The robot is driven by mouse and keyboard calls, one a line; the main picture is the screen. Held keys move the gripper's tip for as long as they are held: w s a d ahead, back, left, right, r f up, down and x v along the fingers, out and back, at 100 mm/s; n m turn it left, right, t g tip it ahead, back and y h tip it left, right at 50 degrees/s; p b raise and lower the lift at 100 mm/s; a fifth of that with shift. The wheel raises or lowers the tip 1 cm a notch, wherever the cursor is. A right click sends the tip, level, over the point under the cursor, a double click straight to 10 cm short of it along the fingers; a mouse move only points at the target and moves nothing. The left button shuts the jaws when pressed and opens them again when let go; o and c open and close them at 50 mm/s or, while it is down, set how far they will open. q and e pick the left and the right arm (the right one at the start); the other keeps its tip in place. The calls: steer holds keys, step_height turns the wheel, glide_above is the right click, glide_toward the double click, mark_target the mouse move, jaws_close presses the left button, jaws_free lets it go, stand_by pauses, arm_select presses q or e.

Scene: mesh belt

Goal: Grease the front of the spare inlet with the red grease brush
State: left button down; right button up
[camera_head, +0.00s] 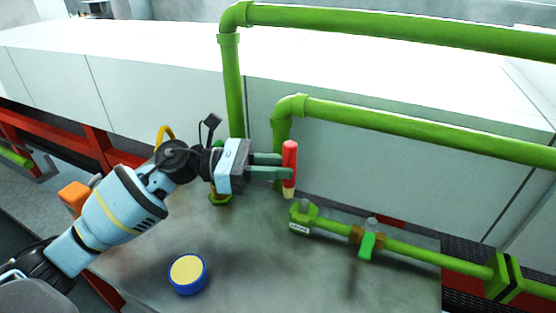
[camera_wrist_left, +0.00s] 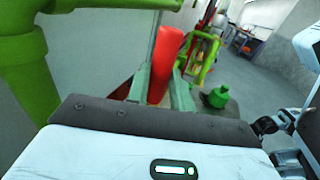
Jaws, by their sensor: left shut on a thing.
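My left gripper (camera_head: 277,167) is shut on the red grease brush (camera_head: 290,156). The brush is upright, its red handle between the fingers and its pale tip pointing down. It also shows in the left wrist view (camera_wrist_left: 166,62), held between the fingers (camera_wrist_left: 162,85); its tip is hidden there. The spare inlet (camera_head: 303,214) is the green open pipe end with a small white label, just below and slightly right of the brush tip. The tip looks apart from it in the picture, though depth is hard to tell. My right gripper is not in view.
A blue tub with a pale yellow top (camera_head: 188,273) stands on the grey table (camera_head: 240,250). A green-handled valve (camera_head: 367,244) sits on the inlet pipe. Large green pipes (camera_head: 400,127) rise behind the gripper, before white panels (camera_head: 170,82). The table's front middle is clear.

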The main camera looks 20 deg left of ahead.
mark_target(286, 191)
arm_select(q)
step_height(286, 191, down, 3)
steer(key=shift+f+b, duration=0.15)
steer(key=shift+b, duration=0.55)
steer(key=shift+f+b, duration=0.75)
steer(key=shift+f, duration=0.2)
stand_by(0.3)
steer(key=shift+d, duration=0.1)
steer(key=shift+d+p, duration=0.45)
steer(key=shift+d, duration=0.95)
